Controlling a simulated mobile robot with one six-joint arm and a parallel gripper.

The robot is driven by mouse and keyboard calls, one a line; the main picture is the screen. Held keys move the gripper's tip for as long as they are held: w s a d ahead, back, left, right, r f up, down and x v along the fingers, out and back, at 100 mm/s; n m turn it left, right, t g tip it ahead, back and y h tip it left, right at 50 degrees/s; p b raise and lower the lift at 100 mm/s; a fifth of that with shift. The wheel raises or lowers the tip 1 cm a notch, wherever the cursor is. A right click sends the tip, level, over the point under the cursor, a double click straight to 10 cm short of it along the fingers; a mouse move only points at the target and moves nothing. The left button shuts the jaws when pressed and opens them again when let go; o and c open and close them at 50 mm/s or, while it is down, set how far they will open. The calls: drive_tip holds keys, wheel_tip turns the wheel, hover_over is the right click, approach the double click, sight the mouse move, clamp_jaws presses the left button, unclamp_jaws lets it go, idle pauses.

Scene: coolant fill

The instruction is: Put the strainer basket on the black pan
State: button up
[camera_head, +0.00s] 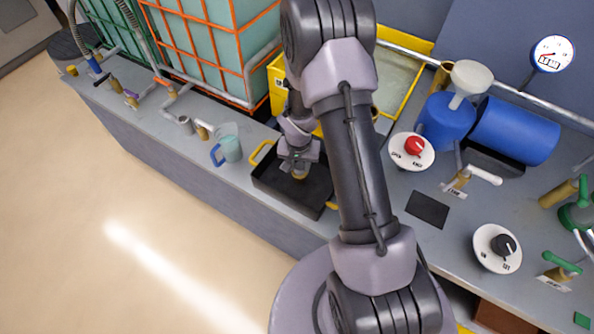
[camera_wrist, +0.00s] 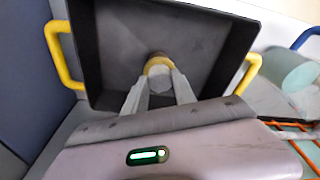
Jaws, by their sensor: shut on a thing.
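The black pan (camera_head: 308,203) has yellow handles and sits on the grey bench. It fills much of the wrist view (camera_wrist: 112,48), with a yellow handle on each side. My gripper (camera_head: 298,168) points down over the inside of the pan. In the wrist view, its two fingers (camera_wrist: 160,82) are closed on a small round thing with a yellow rim, which looks like the strainer basket (camera_wrist: 158,64). The basket is over the pan floor; I cannot tell if it touches it. Its lower part is hidden.
A pale teal jug (camera_head: 230,149) with a blue handle stands left of the pan. A yellow tray (camera_head: 409,88) and an orange-caged tank (camera_head: 212,45) are behind. Blue containers (camera_head: 514,132) and a red-knobbed dial (camera_head: 412,150) are right. My arm hides part of the bench.

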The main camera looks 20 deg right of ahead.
drive_tip(key=shift+f, duration=0.45)
drive_tip(key=shift+f, duration=0.15)
drive_tip(key=o, duration=1)
drive_tip(key=shift+o, duration=0.2)
